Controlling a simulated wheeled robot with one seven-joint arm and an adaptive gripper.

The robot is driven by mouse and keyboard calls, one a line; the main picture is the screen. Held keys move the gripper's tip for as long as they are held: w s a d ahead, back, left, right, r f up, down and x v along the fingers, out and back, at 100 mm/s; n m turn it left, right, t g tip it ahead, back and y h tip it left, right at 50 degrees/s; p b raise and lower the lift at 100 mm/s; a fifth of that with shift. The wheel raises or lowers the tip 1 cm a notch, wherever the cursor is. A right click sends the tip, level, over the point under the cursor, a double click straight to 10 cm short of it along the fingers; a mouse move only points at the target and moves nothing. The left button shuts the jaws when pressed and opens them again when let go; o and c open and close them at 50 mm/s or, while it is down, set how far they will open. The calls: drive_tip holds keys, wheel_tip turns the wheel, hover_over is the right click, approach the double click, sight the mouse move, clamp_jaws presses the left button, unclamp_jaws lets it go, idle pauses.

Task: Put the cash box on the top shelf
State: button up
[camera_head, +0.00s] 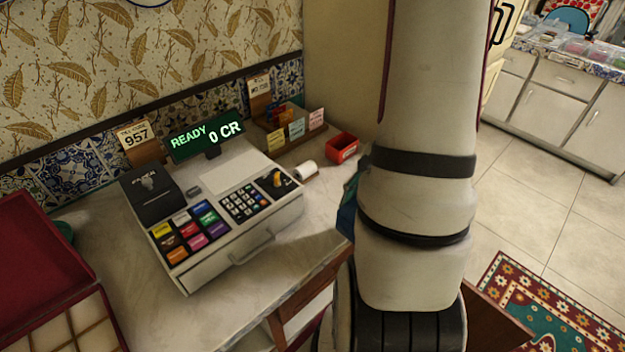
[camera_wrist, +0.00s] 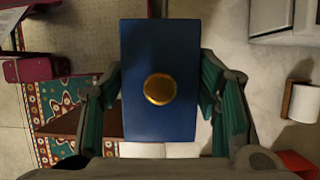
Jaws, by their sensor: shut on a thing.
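The cash box, a blue box (camera_wrist: 160,48) with a round gold disc on its face, fills the middle of the wrist view. My gripper (camera_wrist: 161,85) has its green-padded fingers on the box's left and right sides and is shut on it. In the head view my own arm hides most of the gripper and box. Only a small blue and teal patch (camera_head: 348,206) shows at the arm's left edge, near the counter's right end. I cannot tell which surface is the top shelf.
A cash register (camera_head: 215,215) stands on the marble counter (camera_head: 120,285), with a red open box (camera_head: 40,255) at left. A small red bin (camera_head: 343,148) and a paper roll (camera_head: 306,170) sit near the counter's right end. A patterned rug (camera_head: 560,315) lies on the floor.

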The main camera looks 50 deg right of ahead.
drive_tip(key=w+d, duration=0.1)
drive_tip(key=w, duration=0.3)
drive_tip(key=w+d, duration=0.1)
drive_tip(key=w, duration=0.3)
drive_tip(key=w+d+f, duration=0.1)
drive_tip(key=w, duration=0.3)
drive_tip(key=shift+w+d+f+p, duration=0.1)
drive_tip(key=shift+d+p, duration=0.05)
drive_tip(key=shift+p, duration=0.2)
drive_tip(key=shift+w+d+f+p, duration=0.1)
drive_tip(key=shift+w+f+p, duration=0.1)
drive_tip(key=shift+f, duration=0.7)
drive_tip(key=shift+w+f+p, duration=0.1)
drive_tip(key=shift+w+f, duration=0.1)
drive_tip(key=shift+f, duration=0.7)
drive_tip(key=shift+f, duration=0.15)
drive_tip(key=o, duration=1.3)
